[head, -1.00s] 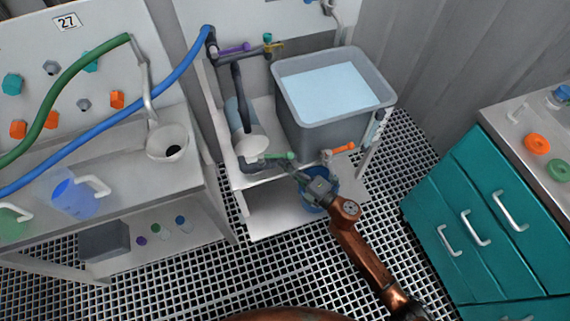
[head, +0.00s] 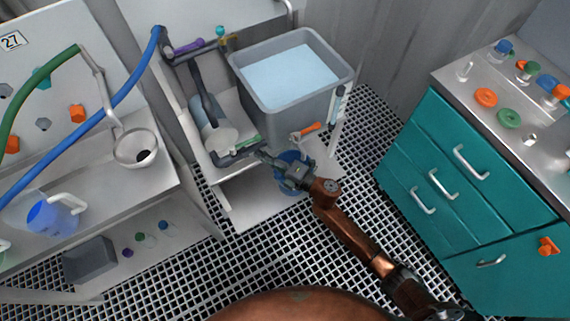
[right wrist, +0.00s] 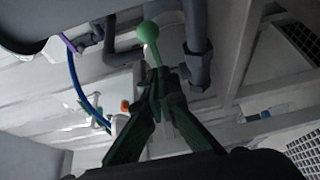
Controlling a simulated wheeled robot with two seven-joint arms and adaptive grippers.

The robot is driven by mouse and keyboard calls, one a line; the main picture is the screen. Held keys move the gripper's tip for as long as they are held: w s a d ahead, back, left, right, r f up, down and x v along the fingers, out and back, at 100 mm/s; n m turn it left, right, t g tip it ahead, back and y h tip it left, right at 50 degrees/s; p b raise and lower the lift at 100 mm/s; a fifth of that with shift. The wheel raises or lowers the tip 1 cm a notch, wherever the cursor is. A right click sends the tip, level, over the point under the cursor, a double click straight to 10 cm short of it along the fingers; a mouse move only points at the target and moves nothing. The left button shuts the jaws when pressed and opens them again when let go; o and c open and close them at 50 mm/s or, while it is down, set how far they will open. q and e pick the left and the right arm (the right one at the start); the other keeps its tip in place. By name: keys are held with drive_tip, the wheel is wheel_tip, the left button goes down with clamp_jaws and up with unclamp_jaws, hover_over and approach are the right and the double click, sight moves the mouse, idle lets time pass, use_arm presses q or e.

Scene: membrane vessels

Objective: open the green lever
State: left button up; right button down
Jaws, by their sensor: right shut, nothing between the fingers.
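The green lever (head: 248,143) sits on the grey pipe at the front edge of the white stand, below the grey tub. In the right wrist view its round green knob and stem (right wrist: 149,34) rise just beyond my fingertips. My right gripper (head: 263,156) is shut and empty, with its tips close beside the lever on its near side. The fingers (right wrist: 158,82) converge near the lower end of the stem. I cannot tell whether they touch it. My left gripper is not in view.
An orange lever (head: 307,130) is close to the right of my gripper. A blue bucket (head: 291,180) is partly hidden under my right arm. The grey tub (head: 293,110) of liquid stands behind. Teal drawers (head: 450,190) are at the right, with grated floor between.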

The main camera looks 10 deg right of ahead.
use_arm(q)
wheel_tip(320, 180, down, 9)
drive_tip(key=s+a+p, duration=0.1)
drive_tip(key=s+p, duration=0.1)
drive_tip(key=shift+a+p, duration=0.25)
drive_tip(key=shift+p, duration=0.05)
use_arm(e)
drive_tip(key=w+d+v, duration=0.1)
drive_tip(key=v, duration=0.9)
drive_tip(key=shift+d, duration=0.25)
